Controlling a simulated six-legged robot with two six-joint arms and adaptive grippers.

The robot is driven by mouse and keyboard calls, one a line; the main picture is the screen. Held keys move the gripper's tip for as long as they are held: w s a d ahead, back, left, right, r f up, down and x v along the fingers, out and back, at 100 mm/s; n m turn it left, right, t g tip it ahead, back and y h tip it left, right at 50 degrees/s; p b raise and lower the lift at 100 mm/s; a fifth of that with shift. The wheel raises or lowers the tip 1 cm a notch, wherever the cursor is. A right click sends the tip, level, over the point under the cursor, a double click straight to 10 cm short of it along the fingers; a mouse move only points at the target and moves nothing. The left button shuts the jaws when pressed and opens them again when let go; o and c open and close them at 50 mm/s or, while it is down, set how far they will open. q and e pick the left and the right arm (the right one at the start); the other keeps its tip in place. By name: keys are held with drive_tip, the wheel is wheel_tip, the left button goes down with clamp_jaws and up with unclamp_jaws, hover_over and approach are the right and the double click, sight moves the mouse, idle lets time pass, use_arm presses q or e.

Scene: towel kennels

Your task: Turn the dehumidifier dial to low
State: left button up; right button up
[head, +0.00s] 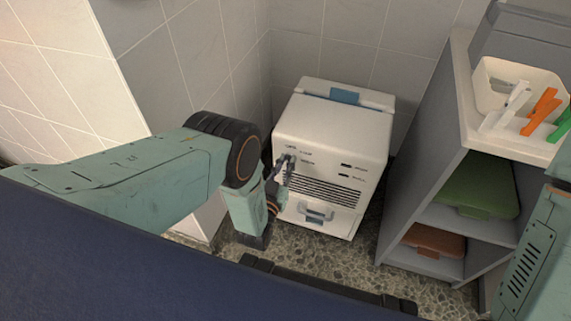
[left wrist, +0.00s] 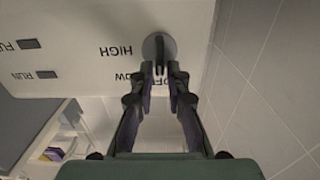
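The dehumidifier (head: 330,135) is a white box on the floor against the tiled wall, with a vent grille and lower drawer. Its round grey dial (left wrist: 158,46) shows in the left wrist view, with a dark raised grip. The label HIGH is readable beside it; OFF and LOW are partly covered by a finger. My left gripper (left wrist: 161,72) is at the dial, its fingertips either side of the grip with a narrow gap; firm contact cannot be made out. In the head view the left gripper (head: 284,168) partly hides the dial. My right gripper is out of view.
A white bin (head: 488,90) with clothes-pegs is on top. A wall corner stands left of the dehumidifier.

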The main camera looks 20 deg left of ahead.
use_arm(q)
clamp_jaws()
drive_tip(key=shift+d+f+m+b, duration=0.1)
drive_tip(key=shift+d+m+b, duration=0.15)
drive_tip(key=shift+m, duration=1.2)
drive_tip(key=shift+d+f+m+b, duration=0.1)
drive_tip(key=shift+d+m+b, duration=0.1)
drive_tip(key=shift+m, duration=1.2)
drive_tip(key=shift+d+f+m+b, duration=0.15)
drive_tip(key=shift+m+b, duration=0.1)
drive_tip(key=shift+m, duration=1.2)
drive_tip(key=shift+o, duration=2.2)
unclamp_jaws()
